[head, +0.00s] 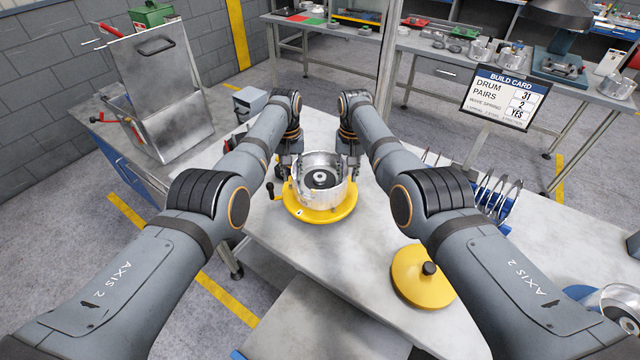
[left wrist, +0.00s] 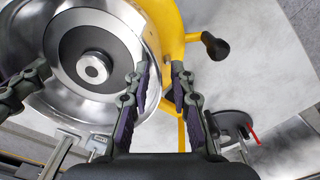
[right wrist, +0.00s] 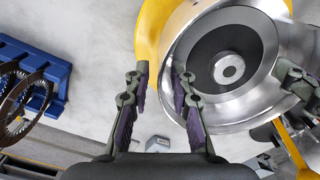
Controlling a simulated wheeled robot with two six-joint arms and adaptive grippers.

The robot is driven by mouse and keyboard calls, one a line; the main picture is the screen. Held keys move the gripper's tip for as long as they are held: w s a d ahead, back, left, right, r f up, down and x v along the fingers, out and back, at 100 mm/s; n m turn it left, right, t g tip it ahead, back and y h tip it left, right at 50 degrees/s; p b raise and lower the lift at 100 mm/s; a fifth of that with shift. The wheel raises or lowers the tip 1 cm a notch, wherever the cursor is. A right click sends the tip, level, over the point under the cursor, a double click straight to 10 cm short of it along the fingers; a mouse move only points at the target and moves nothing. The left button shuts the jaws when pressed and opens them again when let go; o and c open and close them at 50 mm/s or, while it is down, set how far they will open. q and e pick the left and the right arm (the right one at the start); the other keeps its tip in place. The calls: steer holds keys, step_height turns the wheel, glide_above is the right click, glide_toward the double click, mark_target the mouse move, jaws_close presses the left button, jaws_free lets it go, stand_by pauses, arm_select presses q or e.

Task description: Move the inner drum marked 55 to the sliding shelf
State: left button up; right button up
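A shiny metal drum (head: 335,193) with a dark ring and hub inside sits on a yellow round turntable (head: 318,216) on the bench. I cannot read a 55 on it. The drum also fills much of the left wrist view (left wrist: 95,108) and the right wrist view (right wrist: 262,100). My left gripper (left wrist: 160,72) is at the drum's left side, fingers apart on either side of its rim. My right gripper (right wrist: 161,70) is at the opposite side, also with fingers apart about the rim. No firm grip shows. A lower grey panel (head: 320,320), possibly the sliding shelf, lies in front of the bench.
A yellow disc with a black knob (head: 425,278) lies on the bench at right. A blue rack with metal rings (head: 495,195) stands beyond my right arm. A turntable handle (left wrist: 215,46) sticks out near my left gripper.

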arm_select(q)
jaws_close()
arm_select(e)
jaws_close()
